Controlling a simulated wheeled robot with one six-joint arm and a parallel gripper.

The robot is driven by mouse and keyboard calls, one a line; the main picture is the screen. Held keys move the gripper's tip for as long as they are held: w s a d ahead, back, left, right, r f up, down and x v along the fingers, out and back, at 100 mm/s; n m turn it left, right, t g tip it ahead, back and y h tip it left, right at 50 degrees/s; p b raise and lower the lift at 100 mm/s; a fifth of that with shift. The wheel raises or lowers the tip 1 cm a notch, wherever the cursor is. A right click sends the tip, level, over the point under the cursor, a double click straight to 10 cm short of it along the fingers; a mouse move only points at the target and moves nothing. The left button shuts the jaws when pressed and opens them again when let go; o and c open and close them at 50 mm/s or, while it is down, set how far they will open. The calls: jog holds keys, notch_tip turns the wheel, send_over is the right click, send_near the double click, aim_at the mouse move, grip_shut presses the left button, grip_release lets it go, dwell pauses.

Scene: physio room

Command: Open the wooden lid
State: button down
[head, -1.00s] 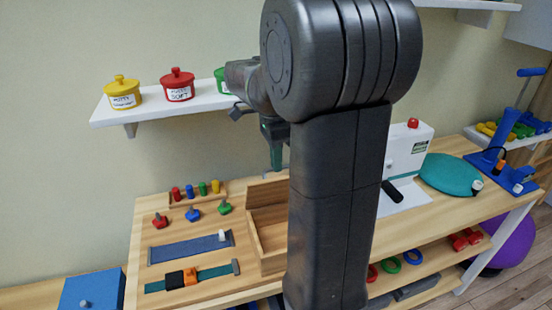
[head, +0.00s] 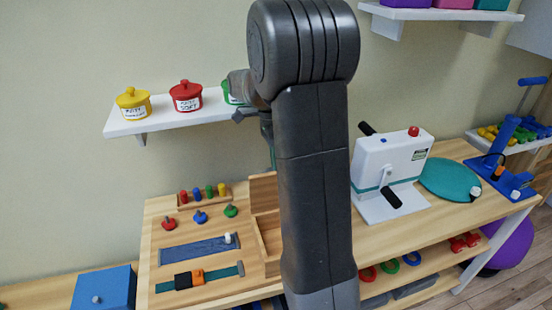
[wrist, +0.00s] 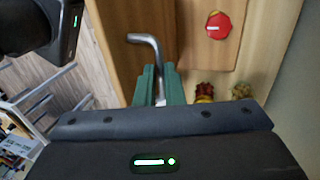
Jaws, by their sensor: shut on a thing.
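The wooden lid (head: 263,192) shows in the head view as a panel standing steeply raised at the back of an open wooden box (head: 262,238). My arm covers its right part. My gripper (wrist: 158,76) has green fingers. In the wrist view they are closed around a bent grey metal handle (wrist: 148,42), whose hooked end sticks out beyond the fingertips. In the head view only a sliver of the gripper (head: 270,150) shows above the lid, beside my arm. Where the handle joins the lid is hidden.
The wooden board left of the box carries coloured pegs (head: 204,194), knobs (head: 200,216), a blue slider strip (head: 200,250) and a buckle strap (head: 195,277). A shelf (head: 150,125) with pots hangs above. A white crank machine (head: 390,170) stands right of my arm.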

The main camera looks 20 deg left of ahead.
jog(key=c, duration=1.5)
grip_release()
